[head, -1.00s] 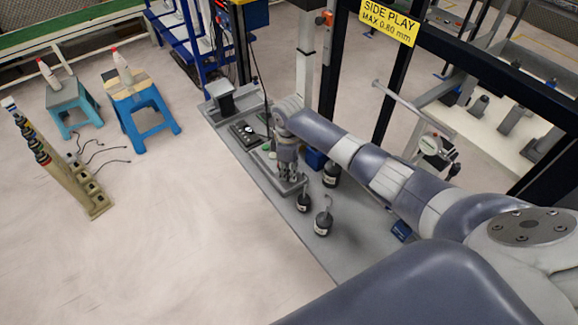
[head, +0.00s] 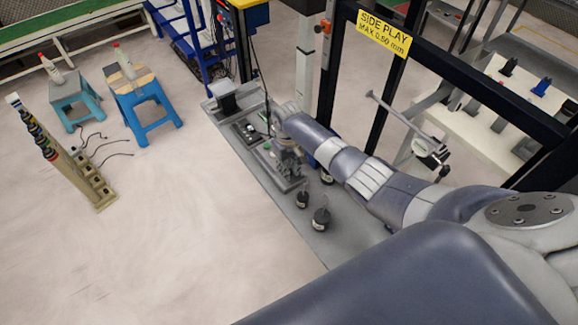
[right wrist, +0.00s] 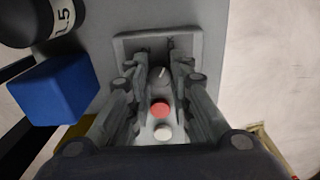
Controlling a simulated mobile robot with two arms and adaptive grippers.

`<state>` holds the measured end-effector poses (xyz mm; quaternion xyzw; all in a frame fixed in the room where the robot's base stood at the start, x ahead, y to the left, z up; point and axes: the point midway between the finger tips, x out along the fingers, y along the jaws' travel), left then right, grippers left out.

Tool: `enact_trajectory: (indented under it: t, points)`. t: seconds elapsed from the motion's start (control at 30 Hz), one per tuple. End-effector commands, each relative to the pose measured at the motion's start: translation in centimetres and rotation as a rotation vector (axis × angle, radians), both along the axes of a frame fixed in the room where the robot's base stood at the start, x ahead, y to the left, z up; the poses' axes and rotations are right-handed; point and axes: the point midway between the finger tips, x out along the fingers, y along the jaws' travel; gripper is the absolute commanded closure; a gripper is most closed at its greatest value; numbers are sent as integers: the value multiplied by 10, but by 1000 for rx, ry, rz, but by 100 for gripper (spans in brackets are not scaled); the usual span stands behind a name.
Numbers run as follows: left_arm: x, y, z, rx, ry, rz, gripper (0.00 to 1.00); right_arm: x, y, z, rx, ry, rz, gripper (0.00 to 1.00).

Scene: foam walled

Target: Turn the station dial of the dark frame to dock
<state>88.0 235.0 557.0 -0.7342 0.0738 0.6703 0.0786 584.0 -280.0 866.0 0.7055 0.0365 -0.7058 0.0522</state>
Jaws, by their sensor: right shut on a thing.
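The dark frame (head: 462,75) stands at the right of the head view, with a yellow "SIDE PLAY" sign (head: 384,33) on its top bar. A grey control panel (right wrist: 127,45) lies in the right wrist view. On it are a small dark dial (right wrist: 161,73), a red button (right wrist: 160,110) and a white button (right wrist: 163,132). My right gripper (right wrist: 161,76) is shut on the dial, with a finger on each side of it. In the head view my right gripper (head: 289,170) is low over the bench and hides most of the panel. The dial's lettering is unreadable. My left gripper is out of view.
The grey bench (head: 322,236) carries hooked dark weights (head: 321,218) close to my right gripper. A blue block (right wrist: 53,88) is beside the panel. Blue stools (head: 148,113) and a post rack (head: 90,180) stand left.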

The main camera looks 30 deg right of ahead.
Motion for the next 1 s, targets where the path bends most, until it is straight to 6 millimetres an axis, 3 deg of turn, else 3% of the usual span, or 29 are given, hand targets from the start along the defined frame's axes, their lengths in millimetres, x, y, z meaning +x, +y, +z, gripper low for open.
enact_trajectory:
  t: [0.63,0.67,0.7,1.0]
  points:
    - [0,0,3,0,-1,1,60,3,0,2,0,-7,-56,100]
    - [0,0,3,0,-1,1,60,3,0,2,0,-7,-56,78]
    - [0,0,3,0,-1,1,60,3,0,2,0,-7,-56,70]
    - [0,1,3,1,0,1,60,1,0,1,0,-3,-55,70]
